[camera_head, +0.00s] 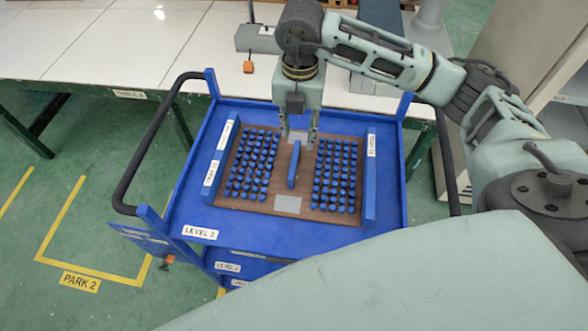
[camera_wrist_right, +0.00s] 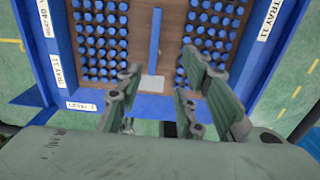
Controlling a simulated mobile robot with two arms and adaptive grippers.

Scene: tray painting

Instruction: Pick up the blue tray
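The tray (camera_head: 279,178) lies on the top level of a blue cart. It has a brown base, blue side walls, many blue pegs in two blocks and a raised blue middle bar (camera_head: 293,165). The tray base also shows in the right wrist view (camera_wrist_right: 140,40), with the bar (camera_wrist_right: 155,45) upright in the picture. My right gripper (camera_head: 299,138) hangs fingers-down above the far part of the tray, near the far end of the bar. In the right wrist view its fingers (camera_wrist_right: 158,82) are apart with nothing between them. My left gripper is not in view.
The blue cart (camera_head: 190,215) has a black handle (camera_head: 140,155) at its left. A white-topped table (camera_head: 120,45) stands behind it, with a grey device (camera_head: 257,38) on top. A grey cabinet (camera_head: 520,40) is at the right. The floor at the left is clear, with yellow marks.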

